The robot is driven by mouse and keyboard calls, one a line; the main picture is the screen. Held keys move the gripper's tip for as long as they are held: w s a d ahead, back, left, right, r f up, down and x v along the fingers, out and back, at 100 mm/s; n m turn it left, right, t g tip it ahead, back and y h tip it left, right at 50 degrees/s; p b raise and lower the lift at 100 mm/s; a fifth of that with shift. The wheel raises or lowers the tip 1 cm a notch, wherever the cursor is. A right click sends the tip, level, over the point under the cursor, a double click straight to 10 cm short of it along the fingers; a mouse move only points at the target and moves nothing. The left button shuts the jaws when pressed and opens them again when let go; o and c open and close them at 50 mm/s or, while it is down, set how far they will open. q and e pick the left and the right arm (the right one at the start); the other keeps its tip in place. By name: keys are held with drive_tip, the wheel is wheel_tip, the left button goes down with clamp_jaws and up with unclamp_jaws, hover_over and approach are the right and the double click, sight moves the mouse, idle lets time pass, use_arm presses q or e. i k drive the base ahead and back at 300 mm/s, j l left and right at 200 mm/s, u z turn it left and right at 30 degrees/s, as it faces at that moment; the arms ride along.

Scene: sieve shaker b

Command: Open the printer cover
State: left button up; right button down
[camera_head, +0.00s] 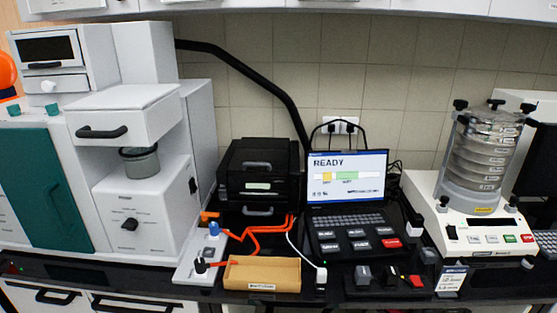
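A black box-shaped printer (258,183) stands on the counter left of the middle, against the tiled wall. Its top cover (262,153) lies flat and looks closed. A grey handle shows on the upper front, with a small light label below it and another handle low on the front. Neither of my grippers is in view.
A laptop-like console (348,180) reading READY stands right of the printer. Orange cables (258,234) and a tan tray (262,275) lie in front of it. A white machine (140,205) is at left, a sieve shaker (485,160) at right. Cabinets hang above.

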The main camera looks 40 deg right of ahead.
sight(260, 159)
drive_tip(key=z, duration=1)
